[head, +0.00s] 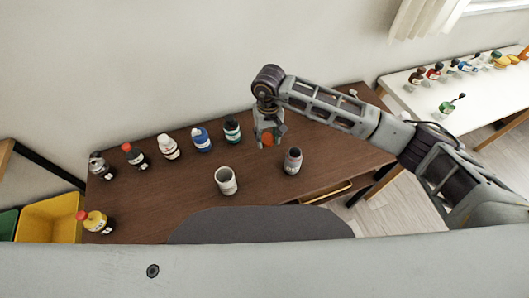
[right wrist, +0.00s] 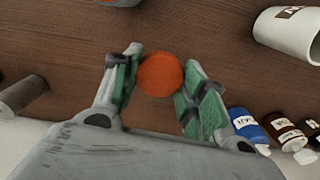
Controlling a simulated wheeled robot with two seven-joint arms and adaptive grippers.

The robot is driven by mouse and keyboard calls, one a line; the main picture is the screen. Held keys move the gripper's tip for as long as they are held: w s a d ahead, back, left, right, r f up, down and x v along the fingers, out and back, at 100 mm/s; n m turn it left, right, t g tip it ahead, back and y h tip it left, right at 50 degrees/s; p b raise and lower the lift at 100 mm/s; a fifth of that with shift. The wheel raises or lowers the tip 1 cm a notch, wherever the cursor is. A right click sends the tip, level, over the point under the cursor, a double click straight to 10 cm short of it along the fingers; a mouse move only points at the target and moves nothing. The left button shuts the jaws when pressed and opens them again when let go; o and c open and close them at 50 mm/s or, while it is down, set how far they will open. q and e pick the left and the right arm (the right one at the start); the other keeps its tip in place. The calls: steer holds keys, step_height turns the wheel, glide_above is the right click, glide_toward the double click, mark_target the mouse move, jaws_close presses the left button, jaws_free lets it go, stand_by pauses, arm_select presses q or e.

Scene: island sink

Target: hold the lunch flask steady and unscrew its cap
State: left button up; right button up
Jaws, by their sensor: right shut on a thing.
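My right gripper (head: 267,133) hangs above the brown table and is shut on a round orange cap (head: 267,140). In the right wrist view the cap (right wrist: 160,75) sits between the two fingers as a flat disc. A small dark grey cylindrical container (head: 292,161), which looks like the lunch flask, stands upright on the table, right of and nearer than the gripper. The gripper is apart from it. Whether its top is open is too small to tell. My left gripper is not in view.
An open white cup (head: 226,181) stands at the middle of the brown table (head: 190,203). Several bottles, one of them blue (head: 201,139), line the table's back and left. A yellow bin (head: 48,219) is at the left. A white table (head: 405,98) with more bottles stands right.

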glide_above(267, 155)
step_height(267, 155, down, 4)
steer(key=shift+f+p, duration=0.15)
steer(key=shift+p, duration=0.2)
steer(key=shift+f, duration=0.4)
steer(key=shift+f+p, duration=0.3)
steer(key=shift+f, duration=1.55)
steer(key=shift+f, duration=0.15)
steer(key=o, duration=1.1)
